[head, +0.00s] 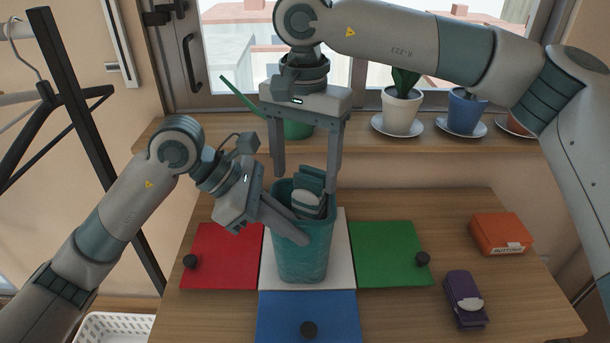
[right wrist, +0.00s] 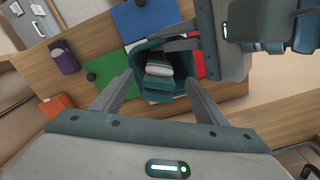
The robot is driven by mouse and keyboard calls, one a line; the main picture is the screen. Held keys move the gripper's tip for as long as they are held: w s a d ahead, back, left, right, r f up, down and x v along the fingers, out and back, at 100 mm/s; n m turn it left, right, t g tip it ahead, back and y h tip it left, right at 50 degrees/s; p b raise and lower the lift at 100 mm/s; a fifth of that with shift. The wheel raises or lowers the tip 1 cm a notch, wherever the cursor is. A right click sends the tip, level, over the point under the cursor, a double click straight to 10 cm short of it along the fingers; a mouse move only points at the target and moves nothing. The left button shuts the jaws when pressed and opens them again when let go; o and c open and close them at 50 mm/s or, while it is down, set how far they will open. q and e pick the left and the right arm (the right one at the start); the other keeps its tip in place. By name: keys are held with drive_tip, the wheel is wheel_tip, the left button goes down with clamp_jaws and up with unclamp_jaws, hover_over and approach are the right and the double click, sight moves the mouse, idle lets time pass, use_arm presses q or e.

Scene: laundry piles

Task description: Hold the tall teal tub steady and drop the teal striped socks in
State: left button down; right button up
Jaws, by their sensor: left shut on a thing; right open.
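The tall teal tub (head: 303,258) stands upright on the white square in the middle of the table. My left gripper (head: 288,226) is shut on the tub's near left rim. The teal striped socks (head: 308,192), teal with pale bands, are in the tub's mouth, their upper end standing above the rim. In the right wrist view the socks (right wrist: 158,82) lie inside the tub's opening. My right gripper (head: 305,182) is above the tub, pointing down, its fingers wide apart on either side of the socks. The lower part of the socks is hidden by the tub wall.
Red (head: 222,252), green (head: 388,252) and blue (head: 308,318) panels with dark knobs surround the white square. Purple socks (head: 464,296) and an orange box (head: 500,233) lie to the right. Potted plants (head: 398,108) stand on the sill behind. A dark rack (head: 90,130) stands at left.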

drive_tip(key=shift+r, duration=2.8)
use_arm(q)
drive_tip(key=c, duration=1.8)
unclamp_jaws()
drive_tip(key=shift+c, duration=0.2)
drive_tip(key=shift+r, duration=0.1)
drive_tip(key=v, duration=1.2)
